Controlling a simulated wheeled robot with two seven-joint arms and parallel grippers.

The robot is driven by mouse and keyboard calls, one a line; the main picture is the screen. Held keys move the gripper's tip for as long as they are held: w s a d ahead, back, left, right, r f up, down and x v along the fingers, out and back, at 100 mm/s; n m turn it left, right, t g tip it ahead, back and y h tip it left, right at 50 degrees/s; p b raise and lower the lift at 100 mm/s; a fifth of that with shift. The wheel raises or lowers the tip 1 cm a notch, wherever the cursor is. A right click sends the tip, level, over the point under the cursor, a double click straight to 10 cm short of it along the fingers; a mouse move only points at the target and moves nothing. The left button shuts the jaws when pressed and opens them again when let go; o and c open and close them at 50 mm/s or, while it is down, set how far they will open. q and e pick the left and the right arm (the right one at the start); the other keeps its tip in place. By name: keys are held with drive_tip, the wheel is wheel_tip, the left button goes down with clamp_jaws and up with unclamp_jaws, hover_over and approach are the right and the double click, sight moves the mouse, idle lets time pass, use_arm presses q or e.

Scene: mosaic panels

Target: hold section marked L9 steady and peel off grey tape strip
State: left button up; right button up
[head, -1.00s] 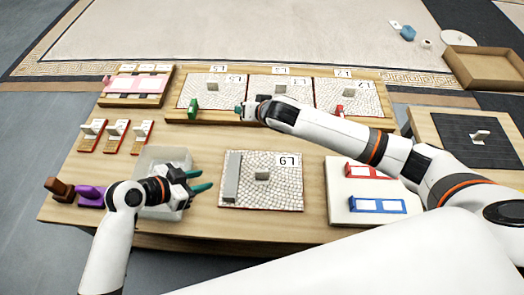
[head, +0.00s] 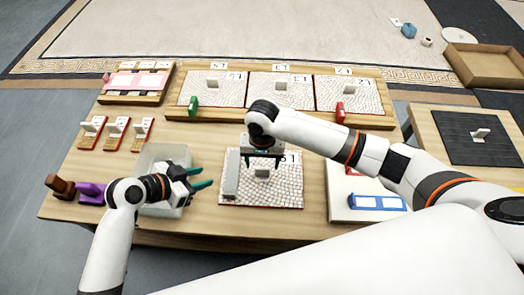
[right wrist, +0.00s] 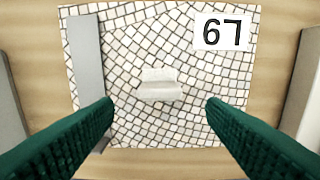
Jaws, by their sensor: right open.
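The section marked L9 (head: 285,191) lies flat on the table, a pale mosaic panel with a small upright grip (head: 262,173) in its middle. The grey tape strip (head: 231,173) lies along its left edge. My right gripper (head: 263,163) is open above the panel and partly covers its label. In the right wrist view the L9 label (right wrist: 225,30) is upside down, the strip (right wrist: 88,70) is at left, and the grip (right wrist: 159,84) shows between the open fingers (right wrist: 158,104), which hold nothing. My left gripper (head: 205,178) is open and empty over a clear bin, left of the panel.
A wooden rack (head: 178,116) with several mosaic sections stands behind, with a green clip (head: 194,105) and a red clip (head: 340,112). The clear bin (head: 150,160) is at left. A cream board (head: 340,200) with a blue frame (head: 377,202) is at right.

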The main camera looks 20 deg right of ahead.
sight(262, 170)
wheel_tip(262, 170, down, 6)
drive_tip(key=shift+f, duration=0.25)
